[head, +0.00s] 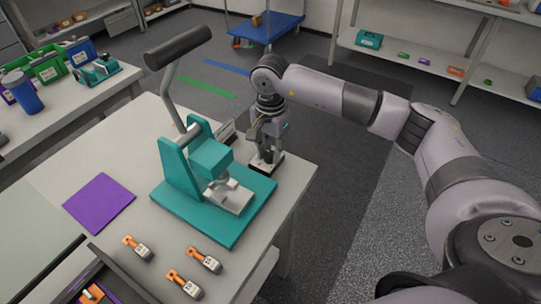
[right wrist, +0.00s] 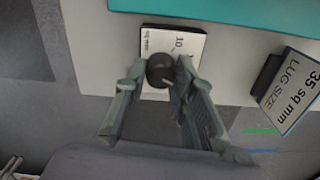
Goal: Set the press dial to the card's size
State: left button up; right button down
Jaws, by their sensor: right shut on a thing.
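The press (head: 172,170) is teal with a long lever and stands on the pale table. Its dial (head: 264,170) is a black knob (right wrist: 160,68) on a white plate (right wrist: 155,43) by the table's right edge. The plate reads "10" and "sq mm"; other marks and the knob's pointing direction are hidden or unclear. My right gripper (right wrist: 161,80) is shut on the knob from above; in the head view it (head: 265,158) comes down behind the press. The size card (right wrist: 292,90) reads "35 sq mm LUG SIZE" and stands tilted beside the dial. My left gripper is out of view.
Several orange-and-silver lugs (head: 205,260) lie at the table's front. A purple mat (head: 100,203) lies left of the press. A blue cart (head: 266,28) and shelves (head: 425,62) stand behind.

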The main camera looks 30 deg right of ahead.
aim_at(271, 153)
jog(key=shift+r, duration=0.1)
dwell(0.5)
jog(key=c, duration=1.3)
grip_release()
jog(key=shift+c, duration=0.2)
notch_tip(271, 153, up, 12)
